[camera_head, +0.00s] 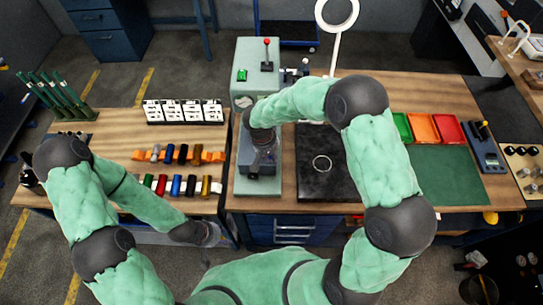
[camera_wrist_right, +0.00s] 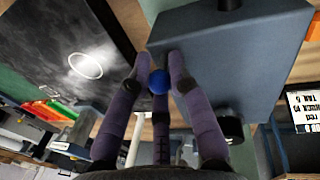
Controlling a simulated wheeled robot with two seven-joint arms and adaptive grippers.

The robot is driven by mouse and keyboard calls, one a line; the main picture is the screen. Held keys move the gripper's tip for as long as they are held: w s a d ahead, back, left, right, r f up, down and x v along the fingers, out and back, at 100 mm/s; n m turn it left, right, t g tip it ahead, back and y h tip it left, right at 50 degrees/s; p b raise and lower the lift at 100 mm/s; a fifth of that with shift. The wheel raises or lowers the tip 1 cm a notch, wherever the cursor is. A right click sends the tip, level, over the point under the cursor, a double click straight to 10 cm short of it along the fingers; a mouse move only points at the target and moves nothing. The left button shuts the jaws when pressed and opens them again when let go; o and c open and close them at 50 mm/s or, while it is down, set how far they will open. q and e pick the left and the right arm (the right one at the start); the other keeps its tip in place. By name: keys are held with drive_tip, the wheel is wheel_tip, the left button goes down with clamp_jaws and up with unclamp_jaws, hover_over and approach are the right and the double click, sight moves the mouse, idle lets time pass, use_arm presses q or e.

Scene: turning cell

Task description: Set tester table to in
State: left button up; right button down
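The tester (camera_head: 257,58) is a pale green machine on the bench, with a red-ball lever (camera_head: 266,42) and a green button (camera_head: 242,75). A blue-grey block (camera_head: 243,158), seemingly its table, sits at its front and is partly hidden by my right arm. My right gripper (camera_head: 259,168) is over this block. In the right wrist view its purple fingers (camera_wrist_right: 160,72) flank a small blue ball (camera_wrist_right: 158,82); I cannot tell whether they press on it. The block (camera_wrist_right: 225,55) shows beside them. My left gripper (camera_head: 208,235) hangs low before the bench, its fingers unclear.
Green, orange and red trays (camera_head: 423,128) are further right. A ring lamp (camera_head: 337,40) rises behind.

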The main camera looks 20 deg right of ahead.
drive_tip(key=shift+w+d+f+b, duration=0.1)
drive_tip(key=shift+w+d+b, duration=0.15)
drive_tip(key=shift+w, duration=0.5)
drive_tip(key=shift+w+d+r+b, duration=0.15)
drive_tip(key=shift+w+b, duration=0.1)
drive_tip(key=shift+w, duration=0.5)
drive_tip(key=shift+w+d+f+b, duration=0.15)
drive_tip(key=shift+w+d+b, duration=0.1)
drive_tip(key=shift+w, duration=0.5)
drive_tip(key=c, duration=1.3)
unclamp_jaws()
drive_tip(key=shift+c, duration=0.2)
drive_tip(key=shift+o, duration=1)
drive_tip(key=shift+w, duration=0.1)
